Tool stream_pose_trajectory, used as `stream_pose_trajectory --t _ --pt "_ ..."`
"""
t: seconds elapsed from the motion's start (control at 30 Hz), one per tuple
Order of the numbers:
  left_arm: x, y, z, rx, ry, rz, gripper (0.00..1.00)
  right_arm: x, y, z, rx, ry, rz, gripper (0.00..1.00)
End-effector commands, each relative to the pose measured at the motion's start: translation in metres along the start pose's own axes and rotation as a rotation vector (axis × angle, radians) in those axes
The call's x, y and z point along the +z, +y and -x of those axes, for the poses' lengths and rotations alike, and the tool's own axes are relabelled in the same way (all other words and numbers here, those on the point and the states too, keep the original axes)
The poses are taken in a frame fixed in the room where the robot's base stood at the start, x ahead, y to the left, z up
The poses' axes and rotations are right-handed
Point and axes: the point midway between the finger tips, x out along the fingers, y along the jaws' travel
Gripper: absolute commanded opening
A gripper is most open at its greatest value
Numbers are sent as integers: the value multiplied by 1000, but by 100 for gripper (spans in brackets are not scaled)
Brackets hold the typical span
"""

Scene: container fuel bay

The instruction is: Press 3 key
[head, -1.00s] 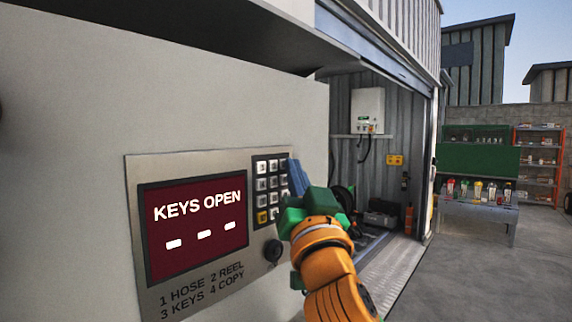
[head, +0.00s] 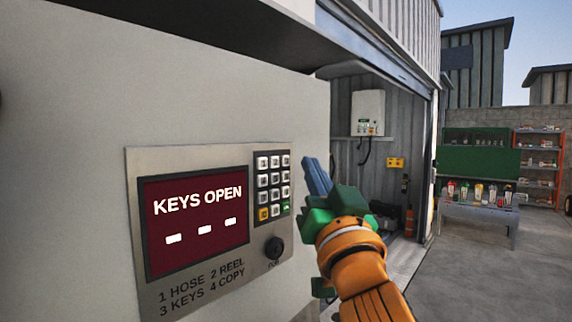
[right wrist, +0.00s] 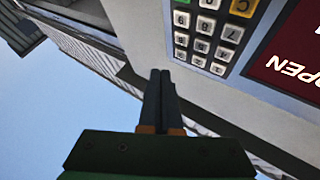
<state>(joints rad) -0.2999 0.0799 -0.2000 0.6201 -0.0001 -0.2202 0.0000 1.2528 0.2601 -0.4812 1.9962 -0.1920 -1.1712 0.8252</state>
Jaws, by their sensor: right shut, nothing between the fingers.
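The keypad (head: 272,188) is set in a metal panel, right of its screen, and all its keys show. The 3 key (head: 285,160) is the pale key at the keypad's top right corner; in the right wrist view it appears at the lower left of the key block (right wrist: 180,54). My right gripper (head: 311,165) has its blue fingers shut with nothing between them. It stands right of the keypad, apart from the keys. In the right wrist view the fingertips (right wrist: 161,74) point up, just left of the keypad. My left gripper is not in view.
The dark red screen (head: 197,222) reads KEYS OPEN over three dashes. A round black knob (head: 274,248) sits below the keypad. An open container bay lies behind my right arm, with a workbench (head: 478,212) and an orange shelf (head: 540,160) farther right.

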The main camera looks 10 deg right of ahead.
Motion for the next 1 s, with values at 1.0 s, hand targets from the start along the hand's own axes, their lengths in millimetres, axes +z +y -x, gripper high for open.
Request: stream_pose_trajectory --t 1.0 --pt "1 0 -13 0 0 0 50 -27 28 39 -1 5 1 0"
